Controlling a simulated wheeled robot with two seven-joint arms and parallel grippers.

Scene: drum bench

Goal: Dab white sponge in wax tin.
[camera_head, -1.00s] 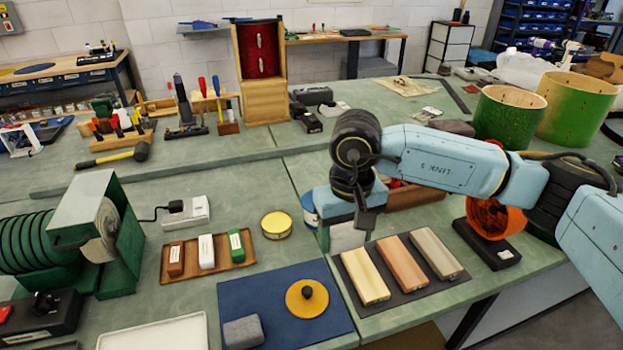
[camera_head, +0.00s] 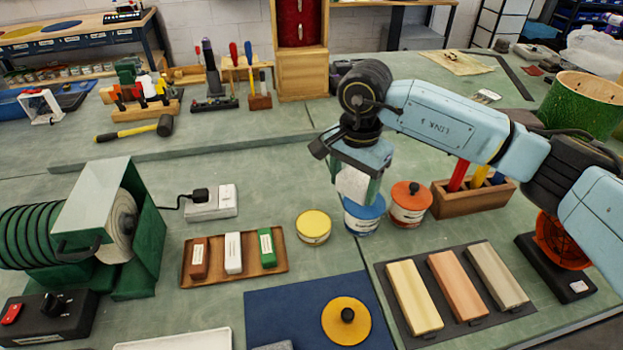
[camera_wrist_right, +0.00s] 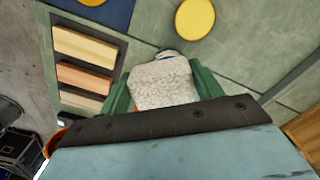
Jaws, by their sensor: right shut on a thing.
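My right gripper (camera_head: 356,184) is shut on a white speckled sponge (camera_head: 351,185). In the right wrist view the sponge (camera_wrist_right: 162,84) sits between the two green fingers. It hangs at the blue tin (camera_head: 364,216), overlapping its top in the head view; whether they touch I cannot tell. In the wrist view only a blue-and-white edge of that tin (camera_wrist_right: 170,53) shows beyond the sponge. A round tin with a yellow top (camera_head: 313,226) stands to its left, and an orange lidded tin (camera_head: 409,204) to its right. No label tells me which is the wax tin. My left gripper is out of view.
A wooden tray (camera_head: 189,281) with three small blocks lies left of the tins. A dark mat (camera_head: 437,341) with three bars is in front right. A blue mat (camera_head: 279,317) bears a yellow disc (camera_head: 346,321). A wooden holder (camera_head: 478,200) stands right.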

